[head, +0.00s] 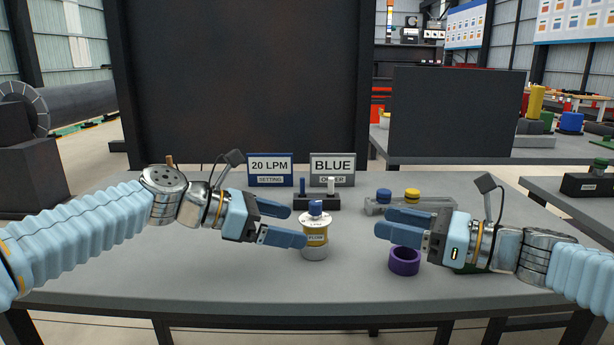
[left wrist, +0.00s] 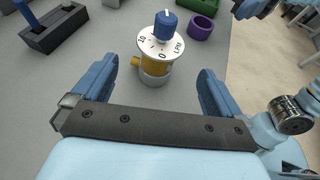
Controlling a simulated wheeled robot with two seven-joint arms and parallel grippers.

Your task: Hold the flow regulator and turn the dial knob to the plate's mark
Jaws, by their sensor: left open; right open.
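The flow regulator (head: 315,239) stands upright on the table, with a yellow body, a white dial plate and a silver base. Its blue dial knob (head: 316,207) sits on top; in the left wrist view the knob (left wrist: 166,23) has a white pointer line and the dial plate (left wrist: 160,44) shows numbers and "LPM". A plate (head: 270,169) at the back reads "20 LPM SETTING". My left gripper (head: 297,225) is open, its fingers just left of the regulator, apart from it in the wrist view. My right gripper (head: 384,223) is open and empty, right of the regulator.
A purple ring (head: 405,261) lies below my right gripper. A plate (head: 332,170) reading "BLUE ORDER" stands at the back. A dark block (head: 317,201) with pegs and a grey tray (head: 440,204) with blue and yellow knobs stand behind. The table's front is clear.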

